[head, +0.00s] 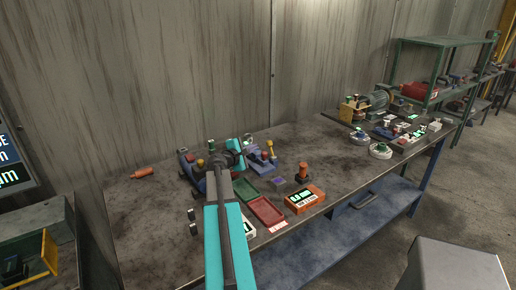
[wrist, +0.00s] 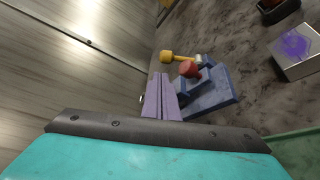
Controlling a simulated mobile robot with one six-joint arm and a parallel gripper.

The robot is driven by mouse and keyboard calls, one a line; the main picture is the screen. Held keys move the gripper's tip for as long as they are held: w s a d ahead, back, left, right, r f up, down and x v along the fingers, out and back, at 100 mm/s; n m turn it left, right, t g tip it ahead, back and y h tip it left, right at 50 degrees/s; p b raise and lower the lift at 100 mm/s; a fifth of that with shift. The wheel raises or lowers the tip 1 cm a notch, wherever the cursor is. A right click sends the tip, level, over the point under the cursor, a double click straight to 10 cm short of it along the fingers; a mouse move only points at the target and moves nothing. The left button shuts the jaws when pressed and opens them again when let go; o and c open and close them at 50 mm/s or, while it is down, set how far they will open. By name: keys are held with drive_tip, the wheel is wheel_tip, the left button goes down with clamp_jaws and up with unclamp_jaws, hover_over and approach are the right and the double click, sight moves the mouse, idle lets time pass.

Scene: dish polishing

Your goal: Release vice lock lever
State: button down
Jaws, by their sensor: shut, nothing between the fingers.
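A small blue vice (wrist: 210,92) with a red knob (wrist: 189,69) and a yellow-headed lever (wrist: 178,57) stands on the workbench. In the head view what looks like the same vice (head: 262,162) is just right of my arm's end. My gripper (wrist: 161,82) shows purple fingers, closed together and empty. In the wrist view the fingertips are just left of the vice's knob and lever; I cannot tell whether they touch it. In the head view my gripper (head: 248,142) is small and partly hidden by my arm.
A green tray (head: 246,188), a red tray (head: 267,211) and an orange display box (head: 304,198) lie in front of the vice. Another device (head: 190,168) with coloured knobs is left of my arm. The wall is close behind.

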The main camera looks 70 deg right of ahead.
sight(258, 154)
drive_tip(key=shift+w+f+b, duration=0.2)
drive_tip(key=shift+f+b, duration=0.35)
drive_tip(key=shift+f, duration=0.15)
drive_tip(key=shift+w, duration=0.1)
drive_tip(key=shift+d, duration=0.1)
drive_tip(key=shift+p+x, duration=1.05)
drive_tip(key=shift+x, duration=1.85)
drive_tip(key=shift+p+x, duration=0.6)
drive_tip(key=shift+x, duration=1.45)
drive_tip(key=shift+s, duration=0.25)
